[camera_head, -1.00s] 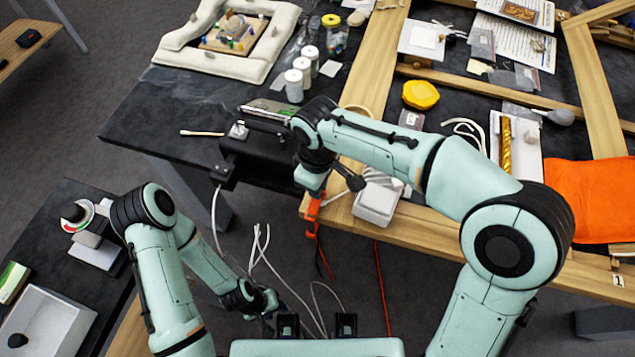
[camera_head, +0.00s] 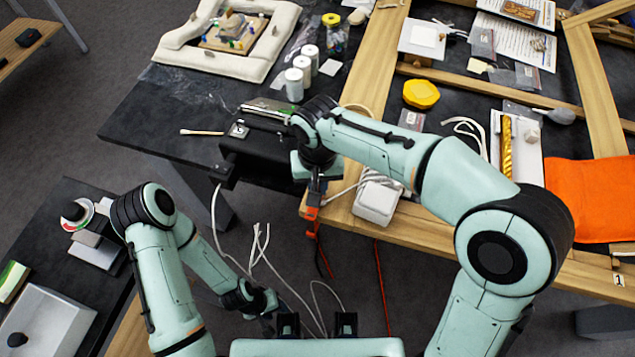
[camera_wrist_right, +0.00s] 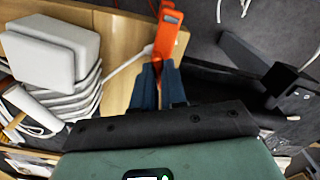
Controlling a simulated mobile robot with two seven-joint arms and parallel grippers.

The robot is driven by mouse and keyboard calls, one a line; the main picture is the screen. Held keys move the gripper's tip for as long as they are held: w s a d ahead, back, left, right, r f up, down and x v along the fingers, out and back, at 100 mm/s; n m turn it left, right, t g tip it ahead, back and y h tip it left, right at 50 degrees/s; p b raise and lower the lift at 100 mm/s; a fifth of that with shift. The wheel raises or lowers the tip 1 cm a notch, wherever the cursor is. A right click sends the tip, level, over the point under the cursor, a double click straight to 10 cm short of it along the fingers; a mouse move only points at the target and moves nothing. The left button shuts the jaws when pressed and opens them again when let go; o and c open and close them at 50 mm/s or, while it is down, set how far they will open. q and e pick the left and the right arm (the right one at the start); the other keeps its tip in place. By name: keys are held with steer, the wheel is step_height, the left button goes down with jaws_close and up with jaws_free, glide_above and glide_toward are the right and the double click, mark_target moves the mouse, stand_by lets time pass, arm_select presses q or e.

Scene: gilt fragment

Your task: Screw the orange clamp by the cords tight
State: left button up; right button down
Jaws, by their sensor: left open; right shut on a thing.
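The orange clamp (camera_head: 312,214) sits at the front edge of the wooden frame, beside the white cords (camera_head: 345,190). In the right wrist view, the clamp (camera_wrist_right: 168,38) stands out from the wooden edge, with its lower end between the dark fingers. My right gripper (camera_head: 315,190) is shut on the clamp; its fingers also show in the wrist view (camera_wrist_right: 158,88). The exact part of the clamp that they grip is partly hidden. My left gripper (camera_head: 268,321) hangs low, away from the clamp, and is open; its fingers are hard to make out.
A black box (camera_head: 258,150) stands on the dark table close to the right gripper. A white block (camera_head: 377,200) lies on the wood right of the clamp. Loose white cables (camera_head: 258,245) and a red cord (camera_head: 381,285) hang below the edge. An orange cloth (camera_head: 592,200) lies at right.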

arm_select(q)
steer(key=shift+f, duration=0.15)
arm_select(e)
steer(key=m, duration=0.4)
steer(key=shift+m, duration=0.3)
stand_by(0.3)
steer(key=c, duration=1.2)
jaws_free()
arm_select(q)
steer(key=r+p, duration=0.1)
steer(key=w+r+p, duration=0.1)
steer(key=shift+w+r, duration=0.3)
steer(key=shift+r, duration=0.1)
arm_select(e)
step_height(320, 180, up, 14)
steer(key=shift+f, duration=0.25)
arm_select(q)
steer(key=shift+s, duration=0.1)
